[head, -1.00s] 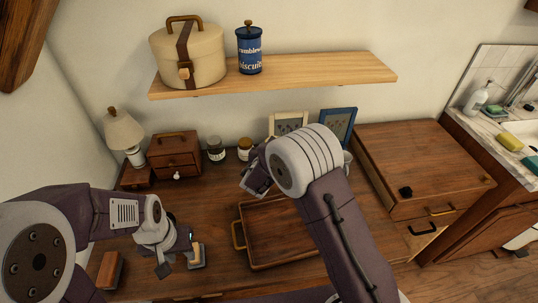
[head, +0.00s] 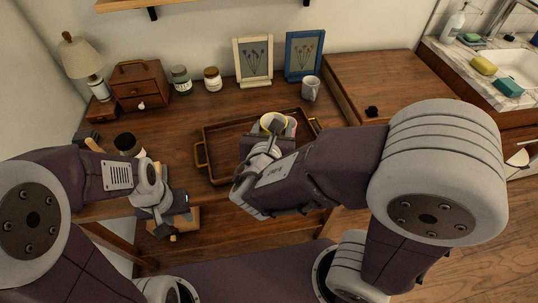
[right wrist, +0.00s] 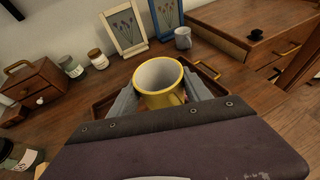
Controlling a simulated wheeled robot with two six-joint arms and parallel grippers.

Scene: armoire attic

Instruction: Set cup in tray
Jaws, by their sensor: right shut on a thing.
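A yellow cup (right wrist: 173,101) with a pale inside is between the fingers of my right gripper (right wrist: 163,97), upright, its open mouth facing the wrist camera. In the head view the cup's rim (head: 272,121) shows past my right gripper (head: 268,140), which partly hides it. The brown wooden tray (head: 223,128) with brass handles lies on the desk below and around them. I cannot tell how high the cup is above the tray floor. My left gripper (head: 166,228) hangs at the desk's front left; its jaw gap is unclear.
A grey mug (head: 311,89) stands behind the tray near two picture frames (head: 253,62). Two jars (head: 181,81), a small drawer chest (head: 139,87) and a lamp (head: 83,57) line the back left. A dark jar (head: 128,146) stands near my left arm. A wooden cabinet (head: 385,80) is at right.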

